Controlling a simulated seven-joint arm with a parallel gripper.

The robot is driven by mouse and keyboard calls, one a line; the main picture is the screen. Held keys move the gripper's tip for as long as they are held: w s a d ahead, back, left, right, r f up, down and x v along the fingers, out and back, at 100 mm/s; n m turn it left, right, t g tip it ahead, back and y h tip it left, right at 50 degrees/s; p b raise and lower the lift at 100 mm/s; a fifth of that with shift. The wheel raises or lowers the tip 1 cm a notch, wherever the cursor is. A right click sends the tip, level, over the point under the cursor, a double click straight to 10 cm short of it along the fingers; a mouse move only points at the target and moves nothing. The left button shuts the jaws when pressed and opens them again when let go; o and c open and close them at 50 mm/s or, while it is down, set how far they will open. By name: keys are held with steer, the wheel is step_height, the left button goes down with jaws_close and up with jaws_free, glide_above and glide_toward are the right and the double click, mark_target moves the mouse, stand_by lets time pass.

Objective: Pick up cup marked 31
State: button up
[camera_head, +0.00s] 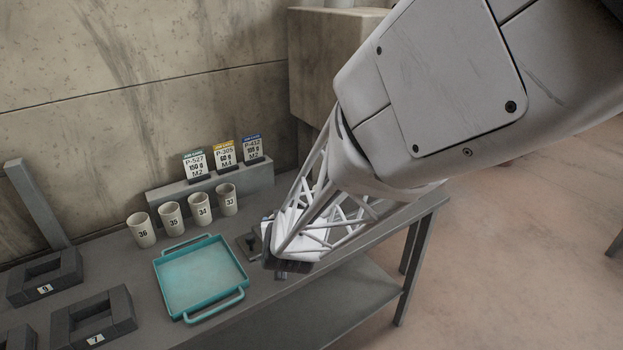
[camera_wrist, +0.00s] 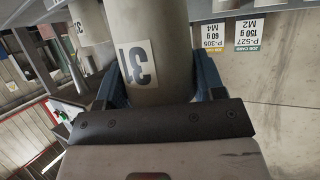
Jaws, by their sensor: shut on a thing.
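The cup marked 31 (camera_wrist: 150,45) is a pale cylinder with an upside-down number label in the wrist view. My gripper (camera_wrist: 155,88) is shut on it, with one blue-grey finger on each side. In the head view my gripper (camera_head: 277,245) is at the right part of the table, right of the teal tray, and its own structure hides cup 31. I cannot tell whether the cup touches the table.
Cups marked 36 (camera_head: 141,230), 35 (camera_head: 171,219), 34 (camera_head: 200,209) and 33 (camera_head: 227,199) stand in a row behind the teal tray (camera_head: 243,266). Job cards (camera_head: 225,152) stand on a ledge behind. Dark fixtures 9 (camera_head: 45,277) and 7 (camera_head: 92,322) are at left.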

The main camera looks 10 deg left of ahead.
steer(key=shift+s+d+r, duration=0.1)
steer(key=shift+s+d, duration=0.4)
steer(key=shift+s, duration=0.25)
steer(key=shift+s+d+r, duration=0.1)
steer(key=shift+s+d, duration=0.4)
steer(key=shift+s, duration=0.3)
steer(key=shift+s+d+r, duration=0.1)
steer(key=shift+s+d, duration=0.4)
steer(key=shift+s, duration=0.25)
steer(key=shift+s+d, duration=0.1)
steer(key=shift+s, duration=0.05)
